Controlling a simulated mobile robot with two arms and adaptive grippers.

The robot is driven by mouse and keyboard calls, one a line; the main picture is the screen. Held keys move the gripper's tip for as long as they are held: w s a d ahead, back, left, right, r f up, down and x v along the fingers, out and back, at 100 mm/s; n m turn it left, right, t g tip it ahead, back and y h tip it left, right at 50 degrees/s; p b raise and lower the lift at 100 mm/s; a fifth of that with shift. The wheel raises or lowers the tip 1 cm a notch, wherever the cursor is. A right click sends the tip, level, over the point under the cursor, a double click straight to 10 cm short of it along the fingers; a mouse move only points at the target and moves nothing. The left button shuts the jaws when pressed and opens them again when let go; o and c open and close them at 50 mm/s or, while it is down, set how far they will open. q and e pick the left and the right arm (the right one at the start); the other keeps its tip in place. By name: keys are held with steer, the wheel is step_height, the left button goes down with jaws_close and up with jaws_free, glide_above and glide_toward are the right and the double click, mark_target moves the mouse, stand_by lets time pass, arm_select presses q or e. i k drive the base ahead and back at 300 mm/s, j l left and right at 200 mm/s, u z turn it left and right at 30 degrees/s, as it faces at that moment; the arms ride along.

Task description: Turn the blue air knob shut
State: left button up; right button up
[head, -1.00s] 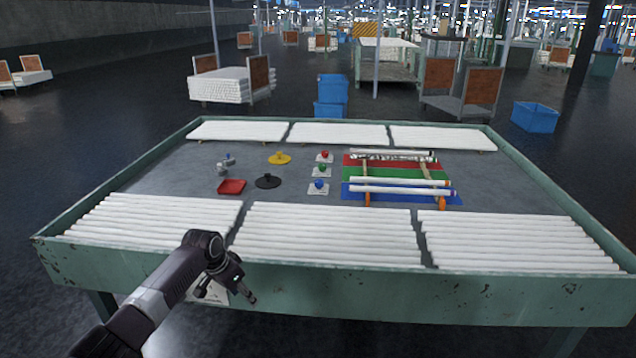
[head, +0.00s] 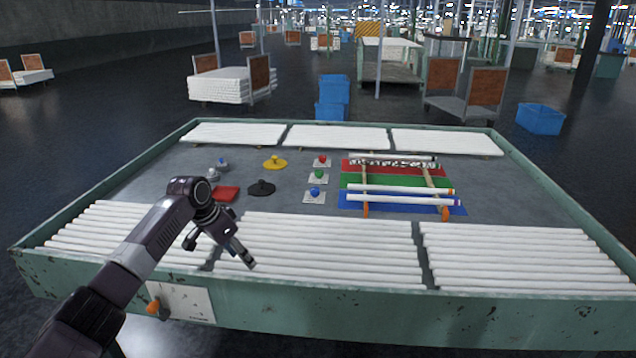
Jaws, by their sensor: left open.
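The blue knob (head: 315,192) sits on a small white plate on the grey table top, left of the coloured mats. A green knob (head: 319,174) and a red knob (head: 322,160) sit on like plates behind it. My left gripper (head: 220,253) is open and empty, with its fingers over the white tubes at the table's near edge. It is to the left of the blue knob and nearer to me, well apart from it. My right gripper is not in view.
White tubes (head: 320,250) line the near edge, with more at the back. Tubes lie on a rack over red, green and blue mats. A red tray (head: 226,194), a black disc (head: 261,188) and a yellow disc (head: 275,164) stand left. A white panel (head: 187,302) with an orange handle (head: 153,306) is on the front.

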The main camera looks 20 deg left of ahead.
mark_target(314, 191)
steer(key=i, duration=1.7)
